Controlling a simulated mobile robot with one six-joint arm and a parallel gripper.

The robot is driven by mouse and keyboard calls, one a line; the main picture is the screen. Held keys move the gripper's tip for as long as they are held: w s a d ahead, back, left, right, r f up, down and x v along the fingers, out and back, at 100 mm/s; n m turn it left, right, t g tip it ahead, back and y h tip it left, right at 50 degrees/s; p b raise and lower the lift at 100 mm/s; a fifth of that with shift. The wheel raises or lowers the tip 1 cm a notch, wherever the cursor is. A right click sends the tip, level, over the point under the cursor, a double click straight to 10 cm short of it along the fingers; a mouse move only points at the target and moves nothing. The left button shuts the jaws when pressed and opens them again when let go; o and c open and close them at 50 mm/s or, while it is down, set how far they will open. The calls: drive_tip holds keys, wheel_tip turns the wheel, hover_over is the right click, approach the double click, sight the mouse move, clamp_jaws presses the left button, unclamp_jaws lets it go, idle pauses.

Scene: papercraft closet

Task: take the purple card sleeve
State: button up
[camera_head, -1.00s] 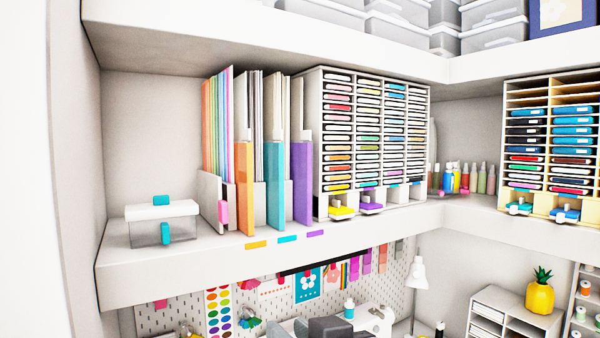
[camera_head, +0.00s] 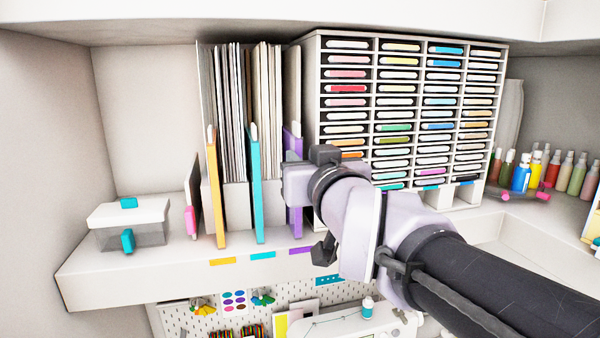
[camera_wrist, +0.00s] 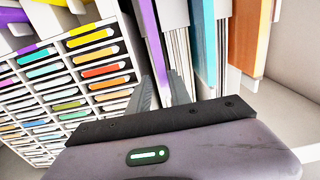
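The purple card sleeve (camera_head: 297,222) stands upright on the shelf, right of the teal sleeve (camera_head: 255,190) and beside the white ink-pad rack. My arm hides part of it in the head view. In the wrist view the purple sleeve (camera_wrist: 153,28) lies just beyond my fingertips, with white sheets to its right. My gripper (camera_wrist: 160,80) has its two fingers apart, one on each side of the sleeve's lower visible part. I cannot tell whether they touch it. The fingers are hidden in the head view.
An orange sleeve (camera_head: 215,195) stands left of the teal one. The ink-pad rack (camera_head: 313,110) is close on the right. A lidded clear box (camera_head: 128,222) is at the left, and small bottles (camera_head: 521,176) are at the far right. The shelf front carries coloured labels.

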sight(293, 148)
drive_tip(key=shift+w+a+r+p, duration=0.2)
drive_tip(key=shift+a+p, duration=0.05)
drive_tip(key=shift+p, duration=0.05)
drive_tip(key=p+x, duration=0.1)
drive_tip(key=x, duration=0.1)
drive_tip(key=p+x, duration=0.1)
drive_tip(key=x, duration=0.1)
drive_tip(key=shift+w+a+r+p, duration=0.25)
drive_tip(key=shift+a+p, duration=0.05)
drive_tip(key=shift+w, duration=0.15)
drive_tip(key=shift+s+d, duration=0.1)
drive_tip(key=shift+s, duration=0.1)
drive_tip(key=shift+c, duration=0.3)
drive_tip(key=shift+w+f, duration=0.1)
drive_tip(key=shift+w, duration=0.1)
clamp_jaws()
drive_tip(key=shift+s, duration=0.1)
